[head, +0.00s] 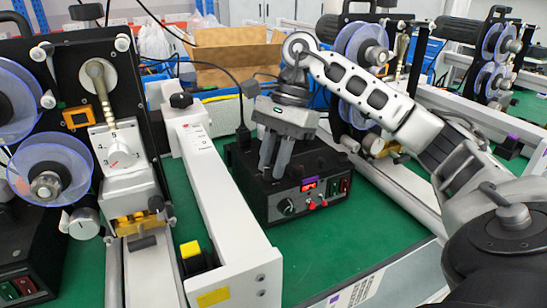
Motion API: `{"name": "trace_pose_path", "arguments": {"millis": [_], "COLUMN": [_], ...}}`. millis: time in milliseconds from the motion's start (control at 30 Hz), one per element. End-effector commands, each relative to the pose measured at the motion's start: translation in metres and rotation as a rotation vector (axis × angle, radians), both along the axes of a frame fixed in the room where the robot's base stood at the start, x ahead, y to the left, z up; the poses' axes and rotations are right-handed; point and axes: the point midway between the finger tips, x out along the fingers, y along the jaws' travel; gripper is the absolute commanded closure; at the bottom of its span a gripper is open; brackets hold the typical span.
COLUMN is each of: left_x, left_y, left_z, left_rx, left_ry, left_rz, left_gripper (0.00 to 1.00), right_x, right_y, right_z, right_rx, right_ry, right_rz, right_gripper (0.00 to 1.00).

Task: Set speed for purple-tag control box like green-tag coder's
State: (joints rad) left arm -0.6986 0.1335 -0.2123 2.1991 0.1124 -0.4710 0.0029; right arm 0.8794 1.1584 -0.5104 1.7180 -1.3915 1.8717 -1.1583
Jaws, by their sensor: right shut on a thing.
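The purple-tag control box (252,200) is black and sits on the green bench. A purple tag (318,178) is on its front top edge. Its front has a red lit display (308,187), too small to read, a dark knob (287,207) at left, small red-tipped controls and switches. My right gripper (273,170) points down over the box's top, its fingers close together behind the front panel; what lies between them cannot be made out. The knob is in front of the fingers, apart from them. I see no green tag. My left gripper is not in view.
A coder (108,150) with blue-rimmed reels and a white dial stands at left. A white rail (222,215) with a yellow label (213,297) runs between it and the box. More coders stand behind at right (490,60). A cardboard box (235,58) is at the back.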

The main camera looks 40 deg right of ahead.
Motion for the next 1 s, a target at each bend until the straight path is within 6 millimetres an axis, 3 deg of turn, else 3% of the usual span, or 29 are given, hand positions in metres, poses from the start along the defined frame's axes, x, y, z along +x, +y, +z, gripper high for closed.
{"name": "trace_pose_path", "arguments": {"millis": [167,200,233,267,667,800,1000], "left_x": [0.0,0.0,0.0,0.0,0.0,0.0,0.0], "left_y": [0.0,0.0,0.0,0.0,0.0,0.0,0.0], "left_z": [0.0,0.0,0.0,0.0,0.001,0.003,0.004], "left_rx": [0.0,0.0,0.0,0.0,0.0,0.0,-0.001], "left_ry": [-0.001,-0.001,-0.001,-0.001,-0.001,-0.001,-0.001], "left_rz": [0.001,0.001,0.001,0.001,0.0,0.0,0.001], "left_gripper": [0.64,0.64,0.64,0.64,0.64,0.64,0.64], "right_x": [0.0,0.0,0.0,0.0,0.001,0.001,-0.025], "right_y": [0.0,0.0,0.0,0.0,0.0,0.0,0.021], "right_z": [0.001,0.001,0.001,0.001,0.01,0.036,0.073], "right_rx": [-0.001,-0.001,-0.001,-0.001,0.0,0.002,-0.001], "right_ry": [-0.004,-0.004,-0.004,-0.003,-0.004,-0.009,-0.009], "right_rz": [-0.002,-0.002,-0.002,-0.001,-0.001,-0.001,0.004], "right_gripper": [1.0,0.66,0.58,0.56,0.56,0.56,0.56]}}
